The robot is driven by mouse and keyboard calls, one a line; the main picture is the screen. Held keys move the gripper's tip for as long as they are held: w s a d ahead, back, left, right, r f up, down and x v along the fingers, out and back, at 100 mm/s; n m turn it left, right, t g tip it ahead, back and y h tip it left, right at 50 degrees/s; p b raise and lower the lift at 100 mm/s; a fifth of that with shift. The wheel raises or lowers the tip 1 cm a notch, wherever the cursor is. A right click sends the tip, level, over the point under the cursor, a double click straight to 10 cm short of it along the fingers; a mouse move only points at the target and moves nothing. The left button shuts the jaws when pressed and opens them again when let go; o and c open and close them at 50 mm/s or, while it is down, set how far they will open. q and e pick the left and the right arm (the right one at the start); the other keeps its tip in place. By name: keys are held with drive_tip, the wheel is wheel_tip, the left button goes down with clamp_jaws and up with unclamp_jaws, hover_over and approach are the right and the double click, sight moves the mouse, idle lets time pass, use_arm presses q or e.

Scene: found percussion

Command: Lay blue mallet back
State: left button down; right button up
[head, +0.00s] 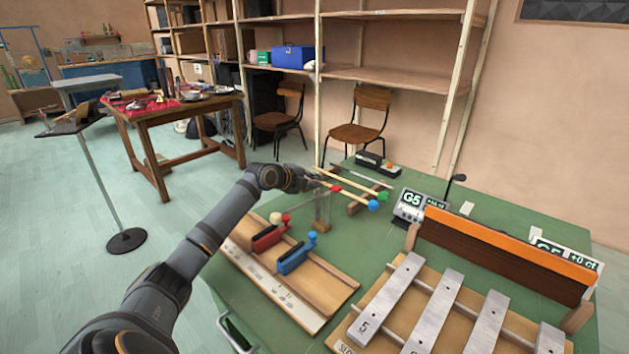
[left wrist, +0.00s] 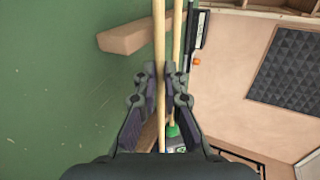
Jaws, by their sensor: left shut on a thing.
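The blue mallet has a round blue head (head: 373,205) and a pale wooden stick. My left gripper (head: 313,183) is shut on its stick, over the far part of the green table. In the left wrist view the stick (left wrist: 159,45) runs between the fingers (left wrist: 166,78); the blue head is hidden there. A green-headed mallet (head: 382,196) lies close beside it, almost parallel; its green head also shows in the left wrist view (left wrist: 172,130). A wooden rest block (head: 358,206) lies under the heads' end. Whether the blue mallet touches it I cannot tell.
A small red piece (head: 336,188) shows near the fingertips. A wooden board with red and blue clamps (head: 296,256), metal bars (head: 434,312) and an orange-topped panel (head: 510,245) occupy the nearer table.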

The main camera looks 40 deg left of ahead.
use_arm(q)
drive_tip(key=shift+f, duration=0.3)
idle(0.4)
drive_tip(key=c, duration=1.4)
unclamp_jaws()
